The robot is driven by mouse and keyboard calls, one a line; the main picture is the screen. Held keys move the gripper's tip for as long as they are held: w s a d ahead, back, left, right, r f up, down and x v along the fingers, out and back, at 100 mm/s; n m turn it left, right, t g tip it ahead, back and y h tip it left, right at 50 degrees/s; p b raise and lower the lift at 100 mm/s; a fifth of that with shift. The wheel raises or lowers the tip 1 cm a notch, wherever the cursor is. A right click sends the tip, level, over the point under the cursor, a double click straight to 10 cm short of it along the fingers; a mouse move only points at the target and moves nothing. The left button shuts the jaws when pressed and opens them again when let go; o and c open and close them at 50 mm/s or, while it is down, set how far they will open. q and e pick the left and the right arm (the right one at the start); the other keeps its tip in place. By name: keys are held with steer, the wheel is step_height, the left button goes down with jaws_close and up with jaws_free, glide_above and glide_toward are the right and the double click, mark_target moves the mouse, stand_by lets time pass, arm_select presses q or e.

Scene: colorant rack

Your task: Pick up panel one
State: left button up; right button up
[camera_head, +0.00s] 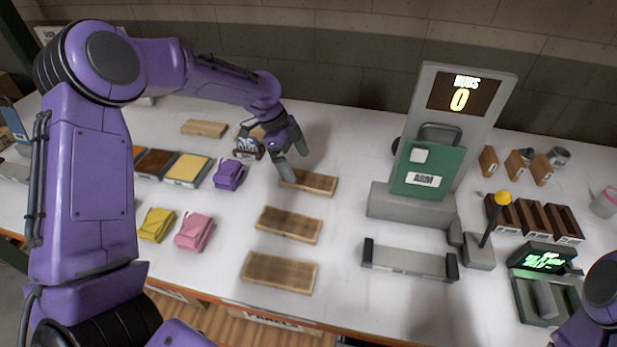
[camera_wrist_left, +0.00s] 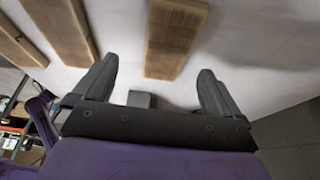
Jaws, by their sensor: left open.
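Three flat wooden panels lie in a column on the white table: a far one (camera_head: 312,183), a middle one (camera_head: 288,225) and a near one (camera_head: 280,272). I cannot read which is panel one. My left gripper (camera_head: 295,163) is open and empty above the far panel's back left end. In the left wrist view, the far panel (camera_wrist_left: 173,42) lies ahead of the open fingers (camera_wrist_left: 158,68), between their lines and apart from them. The other panels (camera_wrist_left: 62,25) show at upper left. My right gripper is not in view.

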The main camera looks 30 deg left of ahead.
mark_target(307, 179)
arm_select(q)
steer(key=p+x, duration=0.1)
steer(key=x, duration=0.1)
steer(key=w+p+x, duration=0.1)
steer(key=x, duration=0.2)
steer(key=shift+w+f, duration=0.1)
steer(key=shift+f, duration=0.35)
steer(key=c, duration=1.2)
